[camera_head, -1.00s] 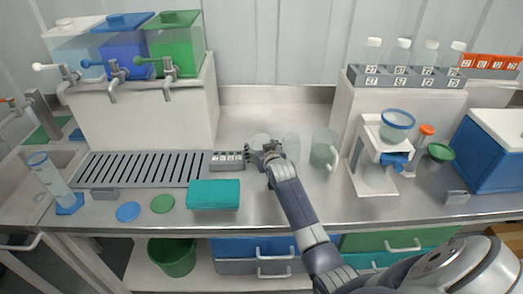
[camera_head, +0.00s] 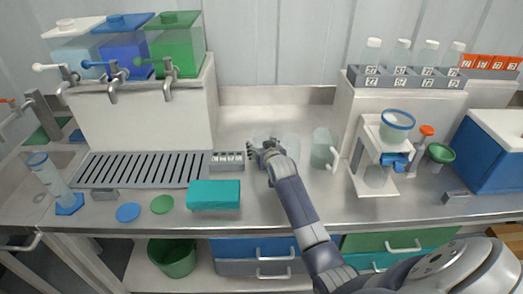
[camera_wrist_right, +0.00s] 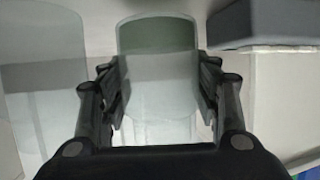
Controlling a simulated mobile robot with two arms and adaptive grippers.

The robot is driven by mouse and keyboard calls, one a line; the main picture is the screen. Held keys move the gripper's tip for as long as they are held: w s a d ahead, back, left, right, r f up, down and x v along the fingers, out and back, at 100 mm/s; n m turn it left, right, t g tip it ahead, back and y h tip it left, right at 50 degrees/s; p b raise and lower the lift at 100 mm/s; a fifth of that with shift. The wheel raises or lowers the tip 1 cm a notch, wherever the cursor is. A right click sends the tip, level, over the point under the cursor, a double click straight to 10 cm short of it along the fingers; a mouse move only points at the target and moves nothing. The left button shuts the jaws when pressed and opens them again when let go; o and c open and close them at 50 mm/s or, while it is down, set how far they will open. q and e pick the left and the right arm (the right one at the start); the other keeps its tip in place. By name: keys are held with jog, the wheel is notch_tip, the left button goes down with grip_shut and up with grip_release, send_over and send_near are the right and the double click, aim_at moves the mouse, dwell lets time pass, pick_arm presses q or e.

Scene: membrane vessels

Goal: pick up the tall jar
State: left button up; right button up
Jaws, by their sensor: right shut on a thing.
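My right gripper (camera_head: 262,150) is over the bench, with its arm coming in from the lower right. In the right wrist view its fingers (camera_wrist_right: 160,95) are on both sides of a clear jar (camera_wrist_right: 157,75), which I take to be the tall jar, and are shut on it. The jar looks like pale glass with a greenish band near one end. In the head view the gripper hides most of it. I cannot tell whether it touches the bench. A second clear vessel (camera_head: 291,147) stands just right of the gripper and shows at the left in the wrist view (camera_wrist_right: 40,85).
A grey slotted block (camera_head: 227,161) is close on the left, with a teal box (camera_head: 214,195) in front. A drain grille (camera_head: 140,169) lies further left.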

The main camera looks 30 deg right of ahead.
jog(key=shift+s+r, duration=0.2)
jog(key=shift+r, duration=0.95)
jog(key=s+a+b, duration=0.1)
jog(key=s+a, duration=0.1)
jog(key=s, duration=0.5)
jog(key=s+a+r+b, duration=0.1)
jog(key=s, duration=0.7)
jog(key=shift+a+r, duration=0.3)
jog(key=shift+a, duration=0.1)
